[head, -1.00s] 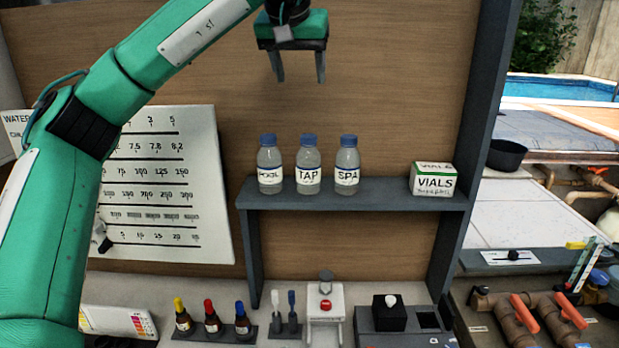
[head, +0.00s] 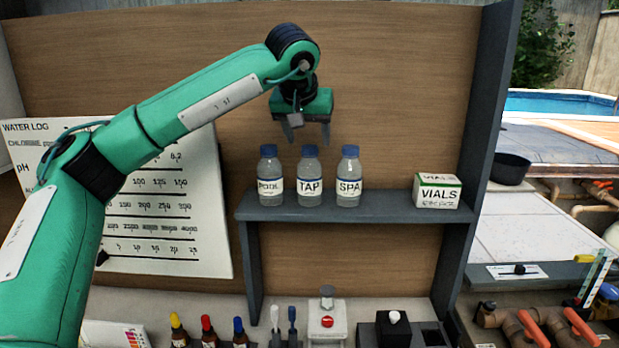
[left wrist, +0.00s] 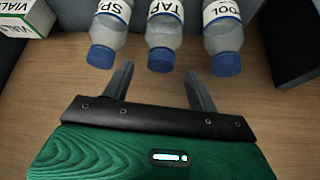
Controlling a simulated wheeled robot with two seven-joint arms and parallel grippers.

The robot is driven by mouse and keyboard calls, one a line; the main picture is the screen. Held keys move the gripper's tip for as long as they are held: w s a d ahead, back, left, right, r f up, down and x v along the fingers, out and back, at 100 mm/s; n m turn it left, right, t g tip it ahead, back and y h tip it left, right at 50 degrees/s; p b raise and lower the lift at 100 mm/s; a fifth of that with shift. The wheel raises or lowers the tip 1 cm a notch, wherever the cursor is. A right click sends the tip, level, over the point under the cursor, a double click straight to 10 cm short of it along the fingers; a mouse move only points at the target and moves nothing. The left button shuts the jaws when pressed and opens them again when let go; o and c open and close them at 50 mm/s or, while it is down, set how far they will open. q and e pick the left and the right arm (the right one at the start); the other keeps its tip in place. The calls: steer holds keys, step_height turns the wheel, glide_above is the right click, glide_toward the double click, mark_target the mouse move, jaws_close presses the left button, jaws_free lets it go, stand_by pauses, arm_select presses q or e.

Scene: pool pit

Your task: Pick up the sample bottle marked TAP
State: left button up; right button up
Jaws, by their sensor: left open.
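The TAP bottle (head: 309,178) stands upright on the shelf, clear with a blue cap and white label, between the POOL bottle (head: 270,178) on its left and the SPA bottle (head: 349,178) on its right. My left gripper (head: 308,140) is open and empty, fingers pointing down, just above the TAP bottle's cap. In the left wrist view the TAP bottle (left wrist: 164,40) shows upside down, its cap in line with the gap between the open fingers (left wrist: 160,85). It stands apart from them. My right gripper is not in view.
The grey shelf (head: 390,204) also holds a VIALS box (head: 436,191) at its right end, near the upright post (head: 484,150). The wooden back wall (head: 400,80) is close behind. Dropper bottles (head: 207,330) and a white device (head: 327,322) stand on the counter below.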

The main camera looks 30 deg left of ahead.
mark_target(309, 147)
arm_select(q)
steer(key=shift+w+a+f+p, duration=0.1)
steer(key=shift+w+f+p, duration=0.25)
steer(key=shift+p, duration=0.25)
steer(key=p+x, duration=0.1)
steer(key=x, duration=0.2)
steer(key=shift+w+a+f+p, duration=0.1)
steer(key=shift+a+f+p, duration=0.05)
steer(key=shift+f+p, duration=0.15)
steer(key=shift+w+f, duration=0.15)
steer(key=shift+f, duration=0.15)
jaws_close()
